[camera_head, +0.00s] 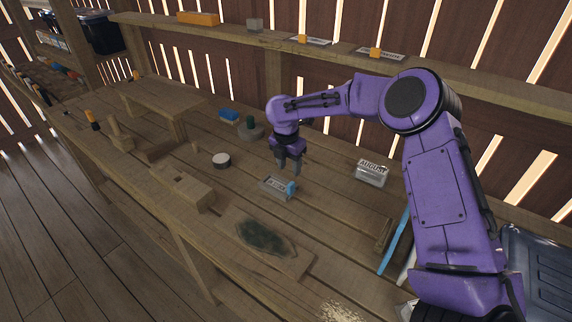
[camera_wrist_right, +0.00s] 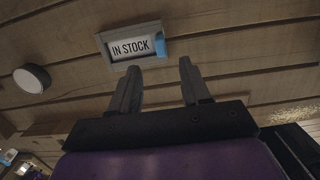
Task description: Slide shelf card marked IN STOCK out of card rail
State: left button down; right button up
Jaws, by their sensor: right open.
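The white card marked IN STOCK (camera_wrist_right: 131,48) sits in a grey card rail (camera_wrist_right: 103,38) with a blue tab (camera_wrist_right: 160,45) at its right end in the right wrist view. The rail (camera_head: 267,191) also shows in the head view, lying on the workbench with its blue tab (camera_head: 291,188). My right gripper (camera_head: 289,171) points down just above and behind the rail. In the right wrist view my right gripper (camera_wrist_right: 157,70) is open and empty, its fingertips apart from the blue tab. My left gripper is not in view.
An AUGUST block (camera_head: 372,172) stands to the right on the bench. A round white-topped tin (camera_head: 221,160) and a wooden block (camera_head: 183,187) are to the left. A board with a dark green patch (camera_head: 264,240) lies in front. Bare planks surround the rail.

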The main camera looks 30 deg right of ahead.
aim_at(292, 184)
jog(key=f, duration=0.3)
jog(key=f+p, duration=0.1)
jog(key=f, duration=0.2)
jog(key=d+f, duration=0.1)
jog(key=f, duration=0.2)
jog(key=shift+w+f+p, duration=0.15)
jog(key=shift+f+p, duration=0.15)
grip_shut()
jog(key=shift+s+d+r, duration=0.1)
jog(key=shift+s, duration=0.1)
jog(key=shift+s+d+p, duration=0.25)
jog(key=shift+s+p, duration=0.3)
jog(key=shift+s, duration=0.05)
jog(key=shift+s+d+p, duration=0.3)
jog(key=shift+s+p, duration=0.3)
jog(key=shift+s, duration=0.05)
jog(key=shift+s+d+p, duration=0.25)
jog(key=shift+s+p, duration=0.3)
jog(key=shift+s, duration=0.05)
jog(key=shift+s+d, duration=0.1)
jog(key=shift+s, duration=0.15)
